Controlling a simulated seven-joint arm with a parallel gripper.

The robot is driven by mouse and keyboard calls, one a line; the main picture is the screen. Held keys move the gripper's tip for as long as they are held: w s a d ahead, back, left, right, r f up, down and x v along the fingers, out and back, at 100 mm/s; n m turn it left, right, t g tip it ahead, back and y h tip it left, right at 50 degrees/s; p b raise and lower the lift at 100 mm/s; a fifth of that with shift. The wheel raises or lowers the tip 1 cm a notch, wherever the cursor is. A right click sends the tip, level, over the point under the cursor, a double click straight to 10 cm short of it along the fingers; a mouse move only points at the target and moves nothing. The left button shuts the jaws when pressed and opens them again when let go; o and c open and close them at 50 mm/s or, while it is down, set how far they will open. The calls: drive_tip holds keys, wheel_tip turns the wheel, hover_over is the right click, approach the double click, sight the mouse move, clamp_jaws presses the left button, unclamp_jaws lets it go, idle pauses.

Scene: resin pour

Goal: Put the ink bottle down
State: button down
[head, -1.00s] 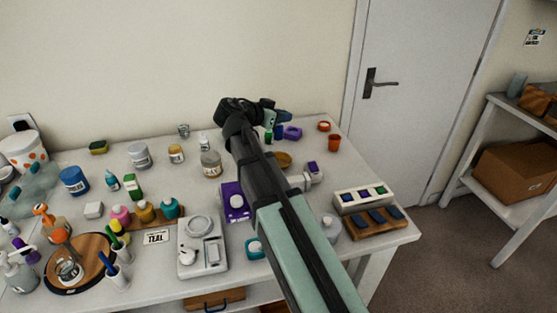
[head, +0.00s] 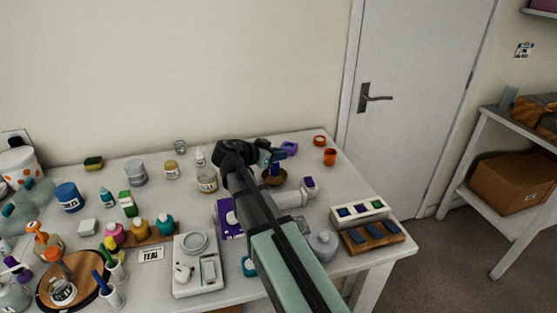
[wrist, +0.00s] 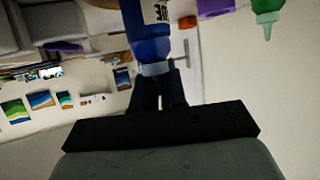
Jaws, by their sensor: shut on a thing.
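The ink bottle (wrist: 152,38) is blue with a white label ending in "UE" and a pale grey cap or collar. In the wrist view it sits at the dark fingers of my gripper (wrist: 165,82), which are shut on it near that collar. In the head view my gripper (head: 272,158) is over the back right part of the table (head: 340,185), near a brown bowl (head: 276,180). My arm hides much of that area. I cannot tell whether the bottle touches the table.
A green dropper bottle (wrist: 266,18) shows close by in the wrist view. A white mould tray (head: 360,210) lies at front right. Bottles and jars crowd the left.

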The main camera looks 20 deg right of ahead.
drive_tip(key=shift+f, duration=1.1)
drive_tip(key=c, duration=1.2)
unclamp_jaws()
drive_tip(key=shift+f, duration=0.1)
drive_tip(key=v, duration=1.2)
drive_tip(key=shift+w+r, duration=0.1)
drive_tip(key=shift+r, duration=0.1)
